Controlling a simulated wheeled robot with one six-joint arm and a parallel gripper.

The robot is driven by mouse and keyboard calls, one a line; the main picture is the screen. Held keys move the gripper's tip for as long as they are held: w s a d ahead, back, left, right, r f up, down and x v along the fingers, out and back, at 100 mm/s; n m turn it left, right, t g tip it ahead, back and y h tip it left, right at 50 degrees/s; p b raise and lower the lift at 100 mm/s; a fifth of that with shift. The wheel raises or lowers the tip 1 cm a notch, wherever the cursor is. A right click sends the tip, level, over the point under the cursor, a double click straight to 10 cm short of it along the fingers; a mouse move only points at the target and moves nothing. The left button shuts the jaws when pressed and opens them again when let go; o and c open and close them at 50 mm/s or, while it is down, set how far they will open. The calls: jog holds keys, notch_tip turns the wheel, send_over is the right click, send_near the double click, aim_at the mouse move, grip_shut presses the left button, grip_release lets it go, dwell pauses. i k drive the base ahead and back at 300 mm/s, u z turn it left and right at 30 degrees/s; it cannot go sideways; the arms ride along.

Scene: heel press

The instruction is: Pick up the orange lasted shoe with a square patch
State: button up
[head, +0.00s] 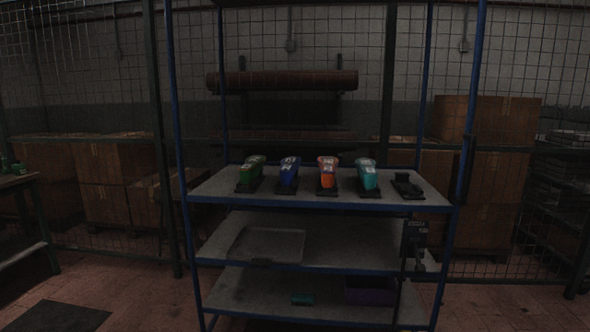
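An orange lasted shoe (327,180) stands on the top shelf (300,197) of a blue-framed rack, on a dark base. It has a pale patch on its upper part; the patch's exact shape is too small to tell. A blue shoe (288,174) stands to its left and a teal shoe (367,180) to its right, both apart from it. A green shoe (251,174) is at the far left of the row. My gripper is not in view.
An empty dark holder (406,186) sits at the right of the top shelf. Blue rack posts (466,120) flank the shelf. Lower shelves hold a tray (267,244) and a dark bin (370,291). Wire mesh and cardboard boxes (485,120) stand behind. A bench (18,181) is at left.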

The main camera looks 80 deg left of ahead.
aim_at(328, 165)
jog(key=u, duration=2.25)
jog(key=i, duration=2.85)
jog(key=u, duration=0.2)
